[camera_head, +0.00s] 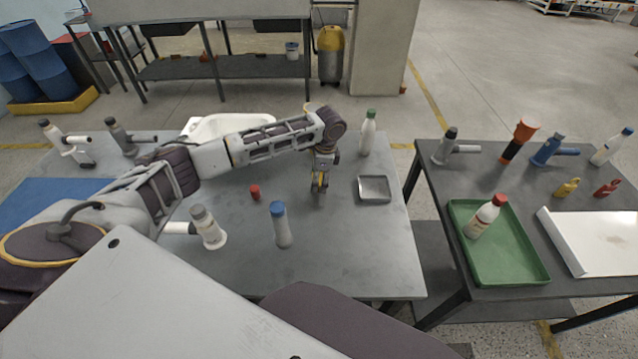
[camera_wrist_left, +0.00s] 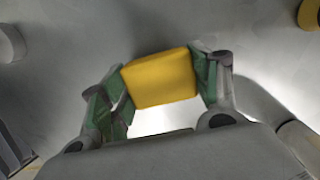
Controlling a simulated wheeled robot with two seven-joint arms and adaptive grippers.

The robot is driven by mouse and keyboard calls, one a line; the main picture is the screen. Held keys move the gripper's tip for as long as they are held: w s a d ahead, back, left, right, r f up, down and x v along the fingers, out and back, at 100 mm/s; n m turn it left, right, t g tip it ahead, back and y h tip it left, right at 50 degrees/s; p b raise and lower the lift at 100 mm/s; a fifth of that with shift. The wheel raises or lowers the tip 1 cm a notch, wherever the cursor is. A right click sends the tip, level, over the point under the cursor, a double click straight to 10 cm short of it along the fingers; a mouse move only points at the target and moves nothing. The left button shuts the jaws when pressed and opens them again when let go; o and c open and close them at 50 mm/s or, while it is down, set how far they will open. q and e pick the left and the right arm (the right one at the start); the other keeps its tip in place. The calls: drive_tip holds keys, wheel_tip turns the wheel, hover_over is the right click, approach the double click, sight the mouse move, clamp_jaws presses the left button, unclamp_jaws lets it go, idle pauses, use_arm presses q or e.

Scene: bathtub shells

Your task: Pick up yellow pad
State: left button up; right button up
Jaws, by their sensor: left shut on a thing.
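The yellow pad (camera_wrist_left: 160,79) is a small block with rounded edges. In the left wrist view it sits between the green-lined fingers of my left gripper (camera_wrist_left: 163,85), which are shut on it from both sides. In the head view my left gripper (camera_head: 319,186) points down over the middle of the grey table (camera_head: 345,255). The pad is mostly hidden there, and I cannot tell whether it still touches the table. My right gripper is not in view.
A metal tray (camera_head: 374,189) is just right of my left gripper. A green-capped bottle (camera_head: 368,135) stands behind it, a blue-capped bottle (camera_head: 281,226) and red cap (camera_head: 255,192) to its left. A second table at right holds a green tray (camera_head: 520,263).

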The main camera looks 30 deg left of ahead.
use_arm(q)
wheel_tip(320, 180, up, 8)
drive_tip(key=shift+f, duration=0.2)
